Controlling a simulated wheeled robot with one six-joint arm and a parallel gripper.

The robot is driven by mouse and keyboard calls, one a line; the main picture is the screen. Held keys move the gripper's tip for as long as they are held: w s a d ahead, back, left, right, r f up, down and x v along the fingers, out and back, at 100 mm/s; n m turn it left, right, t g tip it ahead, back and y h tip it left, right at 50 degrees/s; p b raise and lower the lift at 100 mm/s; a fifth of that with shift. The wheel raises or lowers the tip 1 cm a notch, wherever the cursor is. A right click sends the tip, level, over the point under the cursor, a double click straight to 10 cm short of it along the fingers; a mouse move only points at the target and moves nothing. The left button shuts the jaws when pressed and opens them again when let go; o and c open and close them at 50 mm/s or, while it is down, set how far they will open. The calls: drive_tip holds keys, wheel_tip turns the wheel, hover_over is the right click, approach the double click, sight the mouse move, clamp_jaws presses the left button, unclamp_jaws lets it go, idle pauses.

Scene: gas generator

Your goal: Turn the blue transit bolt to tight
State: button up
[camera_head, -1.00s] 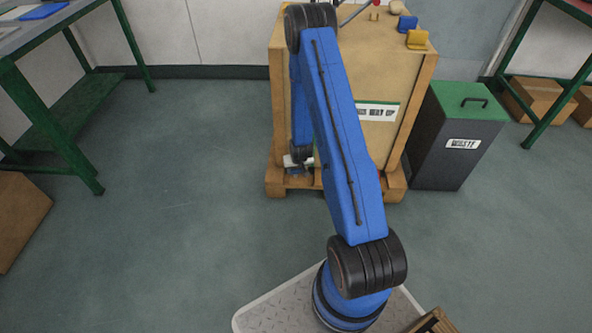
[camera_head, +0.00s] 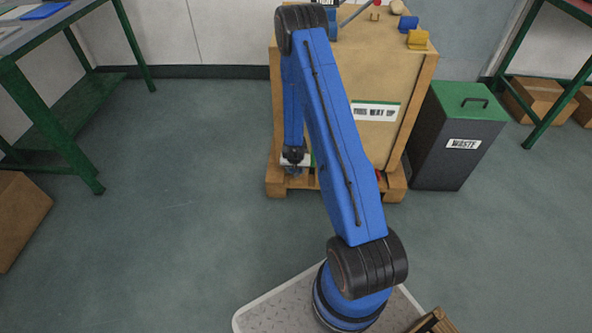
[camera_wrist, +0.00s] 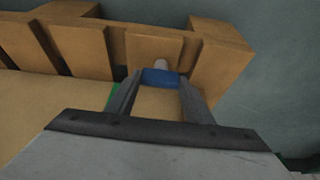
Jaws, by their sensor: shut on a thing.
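The blue transit bolt (camera_wrist: 160,78) shows in the wrist view as a blue head with a pale stub beyond it, low on the pallet side of the crate. My gripper (camera_wrist: 160,88) is shut on the blue bolt, with one grey finger at each side of it. In the head view my gripper (camera_head: 293,166) is at the lower left of the crate, just above the pallet. The bolt cannot be made out in the head view, and its tightness cannot be read.
The wooden crate (camera_head: 385,140) stands on a pallet (camera_head: 276,184). A grey waste bin (camera_head: 440,140) with a green lid is to its right. Green-framed benches stand at the left and right.

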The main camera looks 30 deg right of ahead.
drive_tip(key=o, duration=1)
drive_tip(key=shift+o, duration=0.2)
drive_tip(key=v, duration=1.7)
drive_tip(key=shift+r, duration=0.2)
drive_tip(key=shift+s, duration=0.1)
